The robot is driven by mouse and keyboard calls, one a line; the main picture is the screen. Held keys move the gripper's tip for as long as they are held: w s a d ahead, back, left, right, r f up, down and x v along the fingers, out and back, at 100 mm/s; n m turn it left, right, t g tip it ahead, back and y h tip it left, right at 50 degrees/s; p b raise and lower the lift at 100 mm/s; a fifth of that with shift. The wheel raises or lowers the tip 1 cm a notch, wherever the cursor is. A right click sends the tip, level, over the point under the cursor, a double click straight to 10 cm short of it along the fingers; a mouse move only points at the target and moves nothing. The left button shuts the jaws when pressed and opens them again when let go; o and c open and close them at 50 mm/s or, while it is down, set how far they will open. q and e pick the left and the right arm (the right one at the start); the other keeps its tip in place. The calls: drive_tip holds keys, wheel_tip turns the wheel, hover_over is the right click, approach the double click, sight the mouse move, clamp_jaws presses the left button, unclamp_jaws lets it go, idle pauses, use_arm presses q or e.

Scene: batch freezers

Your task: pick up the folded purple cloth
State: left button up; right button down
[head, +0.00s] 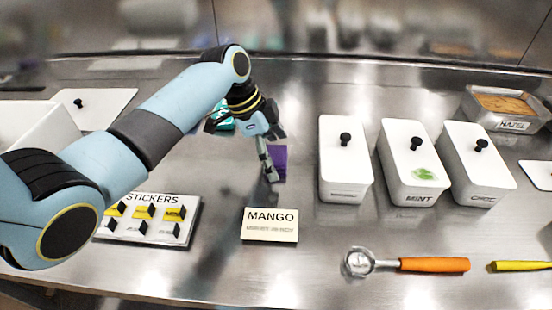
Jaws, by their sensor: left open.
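The folded purple cloth (280,160) lies flat on the metal counter near the middle of the head view. My left gripper (268,160) reaches over it from the left, pointing down, and hides part of it. The gripper is open, with its fingers at the cloth's left side. I cannot tell whether they touch the cloth. My right gripper is not in view.
A teal item (222,118) is partly hidden behind my left wrist. A MANGO card (270,225) and a STICKERS board (150,218) lie in front. White lidded tubs (345,160) stand to the right. An orange-handled scoop (430,264) lies at front right.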

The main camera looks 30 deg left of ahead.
sight(274, 156)
use_arm(q)
drive_tip(key=c, duration=1.3)
drive_tip(key=shift+o, duration=0.2)
wheel_tip(274, 156, up, 10)
